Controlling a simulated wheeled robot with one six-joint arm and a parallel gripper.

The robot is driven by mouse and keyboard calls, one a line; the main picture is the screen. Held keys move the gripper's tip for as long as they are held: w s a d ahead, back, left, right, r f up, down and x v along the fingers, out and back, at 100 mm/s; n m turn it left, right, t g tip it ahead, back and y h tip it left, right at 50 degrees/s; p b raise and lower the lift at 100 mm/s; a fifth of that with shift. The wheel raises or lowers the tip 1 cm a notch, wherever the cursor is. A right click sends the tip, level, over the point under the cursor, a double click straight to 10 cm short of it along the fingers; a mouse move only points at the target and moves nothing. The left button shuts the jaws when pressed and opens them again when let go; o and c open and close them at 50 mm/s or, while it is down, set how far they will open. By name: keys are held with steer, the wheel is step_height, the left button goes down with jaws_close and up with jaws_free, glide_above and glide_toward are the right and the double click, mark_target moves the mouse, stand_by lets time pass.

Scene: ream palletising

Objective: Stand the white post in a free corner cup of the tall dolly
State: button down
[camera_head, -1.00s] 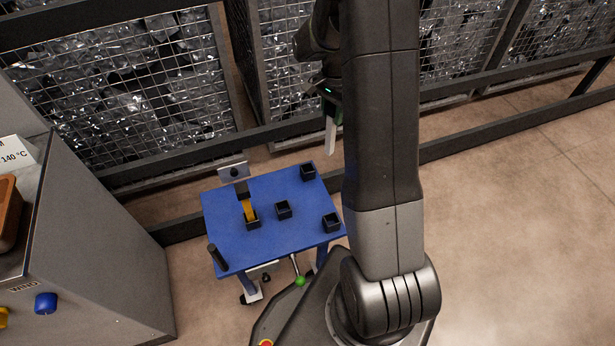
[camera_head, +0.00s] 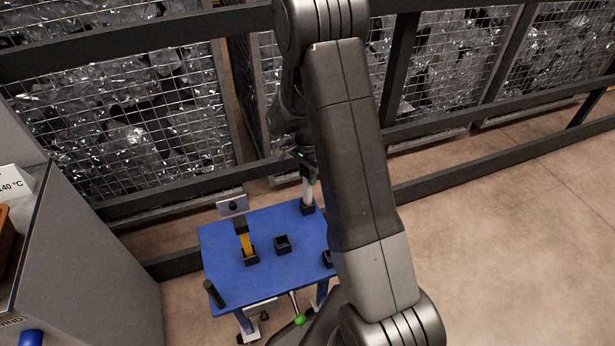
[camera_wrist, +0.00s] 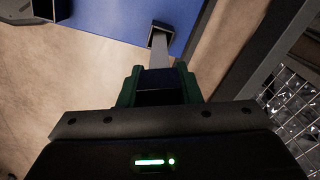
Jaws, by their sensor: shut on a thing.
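My gripper (camera_head: 307,174) is shut on the white post (camera_head: 308,192), near its upper part; it also shows in the wrist view (camera_wrist: 160,82). The post is near upright over the back right corner cup (camera_head: 308,208) of the blue dolly (camera_head: 225,275). Its lower end meets the cup's opening in both views; I cannot tell how deep it is in. The post (camera_wrist: 160,52) and cup (camera_wrist: 159,28) line up in the wrist view. A cup (camera_head: 282,246) nearer the middle is empty. The front right cup (camera_head: 328,259) is partly hidden by my arm.
A black upright (camera_head: 213,293) is at the front left corner. A dark rail (camera_head: 180,194) and mesh cages (camera_head: 120,110) stand behind. A grey cabinet (camera_head: 90,260) is left.

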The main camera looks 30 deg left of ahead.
steer(key=shift+f, duration=0.55)
steer(key=shift+f, duration=0.15)
steer(key=c, duration=1)
jaws_free()
steer(key=shift+c, duration=0.2)
step_height(320, 180, up, 12)
steer(key=shift+r+p, duration=0.25)
steer(key=shift+p, duration=0.65)
